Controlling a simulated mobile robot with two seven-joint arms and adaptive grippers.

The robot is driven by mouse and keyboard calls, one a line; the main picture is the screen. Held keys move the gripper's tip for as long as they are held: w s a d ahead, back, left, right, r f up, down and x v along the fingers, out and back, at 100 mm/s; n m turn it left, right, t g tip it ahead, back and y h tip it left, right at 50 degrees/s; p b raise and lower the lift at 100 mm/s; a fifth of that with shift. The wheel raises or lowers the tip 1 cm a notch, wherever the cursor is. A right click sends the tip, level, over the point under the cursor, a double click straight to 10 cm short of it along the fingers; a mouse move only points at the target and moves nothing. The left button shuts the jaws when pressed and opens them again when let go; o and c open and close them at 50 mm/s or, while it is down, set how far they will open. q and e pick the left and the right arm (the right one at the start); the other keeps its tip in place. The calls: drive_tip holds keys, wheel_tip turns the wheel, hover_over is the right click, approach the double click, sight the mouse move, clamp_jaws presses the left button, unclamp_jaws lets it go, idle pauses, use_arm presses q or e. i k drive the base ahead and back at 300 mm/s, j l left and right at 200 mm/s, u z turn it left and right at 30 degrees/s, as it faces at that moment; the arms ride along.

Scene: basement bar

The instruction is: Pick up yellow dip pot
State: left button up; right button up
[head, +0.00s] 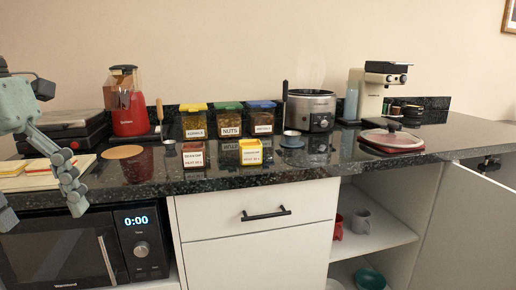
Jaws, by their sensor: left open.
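The yellow dip pot (251,152) is a small square pot with a yellow lid and a white label. It stands upright near the front edge of the dark granite counter (320,165), right of a similar red-lidded pot (193,154). My left gripper (42,208) is at the far left, in front of the counter edge and the microwave, with its fingers apart and nothing between them. It is well to the left of the yellow pot and not touching it. My right gripper is not in view.
Behind the pots stand bins with yellow (194,121), green (229,119) and blue (261,118) lids. A red blender (127,103) and cutting board (40,179) are left. An open cabinet door (470,215) stands right.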

sight(250, 150)
drive_tip(key=i+l, duration=0.6)
drive_tip(key=i, duration=0.15)
drive_tip(key=i+l, duration=0.65)
drive_tip(key=i, duration=0.15)
